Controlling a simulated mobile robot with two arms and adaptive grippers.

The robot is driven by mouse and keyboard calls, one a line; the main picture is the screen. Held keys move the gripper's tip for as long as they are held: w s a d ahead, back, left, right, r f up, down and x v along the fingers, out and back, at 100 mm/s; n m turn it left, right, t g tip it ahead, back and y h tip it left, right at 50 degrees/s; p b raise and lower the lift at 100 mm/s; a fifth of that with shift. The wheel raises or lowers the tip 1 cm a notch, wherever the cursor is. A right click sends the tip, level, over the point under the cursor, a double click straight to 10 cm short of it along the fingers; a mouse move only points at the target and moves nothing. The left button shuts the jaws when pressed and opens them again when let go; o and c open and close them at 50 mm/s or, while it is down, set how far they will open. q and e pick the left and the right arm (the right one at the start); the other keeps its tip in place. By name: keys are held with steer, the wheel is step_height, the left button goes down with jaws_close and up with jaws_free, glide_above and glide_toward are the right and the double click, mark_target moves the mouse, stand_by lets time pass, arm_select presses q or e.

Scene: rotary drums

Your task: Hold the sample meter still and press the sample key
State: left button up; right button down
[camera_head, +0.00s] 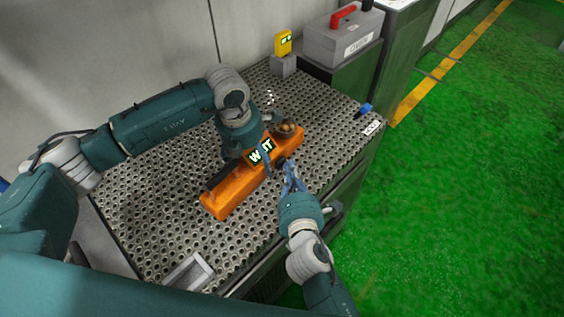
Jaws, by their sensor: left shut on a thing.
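The orange sample meter (228,192) lies on the perforated bench top, slanting from lower left to upper right. Its dark display (260,151) shows lit letters that seem to read WAIT. My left gripper (262,158) comes down over the meter from behind and is shut on its body; the hand hides part of the meter. My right gripper (291,167) is at the meter's front side, its fingers drawn together and close to a dark round part (281,163). I cannot tell whether they touch it, or whether that part is the sample key.
A grey toolbox (338,46) with a red handle stands at the back right. A small yellow device (283,43) sits on a grey block. A blue item (365,109) and a white label are near the right edge. A pale frame (188,271) lies at the front.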

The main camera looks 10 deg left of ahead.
mark_target(307, 181)
arm_select(q)
steer(key=shift+a+f, duration=0.1)
steer(key=shift+f, duration=0.1)
arm_select(e)
steer(key=shift+d+f, duration=0.1)
steer(key=shift+s+d, duration=0.45)
steer(key=shift+d, duration=0.25)
steer(key=shift+s+d, duration=0.45)
steer(key=shift+d, duration=0.3)
steer(key=shift+s+d, duration=0.45)
steer(key=shift+d, duration=0.25)
arm_select(q)
steer(key=o, duration=1.8)
steer(key=shift+w, duration=0.2)
arm_select(e)
steer(key=shift+w+f, duration=0.1)
steer(key=shift+w, duration=0.1)
arm_select(q)
steer(key=shift+r, duration=0.15)
arm_select(e)
steer(key=shift+s, duration=0.1)
arm_select(q)
steer(key=shift+r, duration=0.35)
